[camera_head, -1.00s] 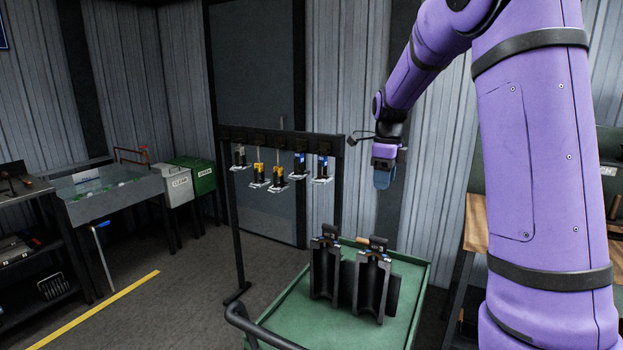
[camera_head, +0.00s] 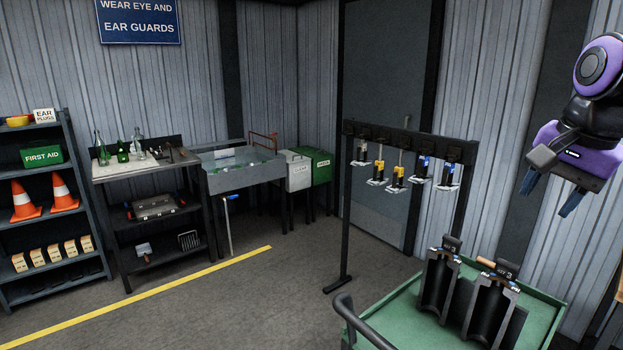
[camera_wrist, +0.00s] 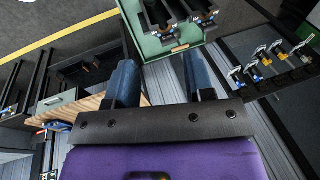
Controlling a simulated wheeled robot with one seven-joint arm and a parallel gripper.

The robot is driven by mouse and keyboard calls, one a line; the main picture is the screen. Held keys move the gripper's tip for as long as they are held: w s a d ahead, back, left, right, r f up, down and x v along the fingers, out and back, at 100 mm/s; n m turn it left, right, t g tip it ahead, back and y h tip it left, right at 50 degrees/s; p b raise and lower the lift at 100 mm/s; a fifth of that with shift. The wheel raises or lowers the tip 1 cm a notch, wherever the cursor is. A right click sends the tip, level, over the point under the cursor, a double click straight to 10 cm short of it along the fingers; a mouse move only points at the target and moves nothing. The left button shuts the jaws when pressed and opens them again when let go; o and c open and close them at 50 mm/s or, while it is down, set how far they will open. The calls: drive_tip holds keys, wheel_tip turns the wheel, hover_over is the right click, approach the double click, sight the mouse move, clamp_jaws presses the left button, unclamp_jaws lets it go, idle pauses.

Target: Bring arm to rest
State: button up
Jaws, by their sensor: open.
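My gripper (camera_head: 548,198) is at the right of the head view, above and to the right of the green cart. Its two blue fingers are apart, and nothing shows between them. In the wrist view the fingers (camera_wrist: 158,82) also stand apart and empty. Most of my arm lies outside the head view. Two dark mould halves (camera_head: 438,283) (camera_head: 492,306) stand upright on the green cart (camera_head: 405,300), apart from my gripper. The cart and moulds also show beyond the fingers in the wrist view.
A black rack (camera_head: 347,200) holds several hanging clamps (camera_head: 396,180) behind the cart. The floor (camera_head: 240,310) left of the cart is clear.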

drive_tip(key=s+a+f+n+t, duration=0.2)
drive_tip(key=s+a+n, duration=0.2)
drive_tip(key=s+n, duration=0.6)
drive_tip(key=shift+s+a+n, duration=0.2)
drive_tip(key=shift+s+n, duration=0.2)
drive_tip(key=shift+s, duration=0.45)
idle(0.5)
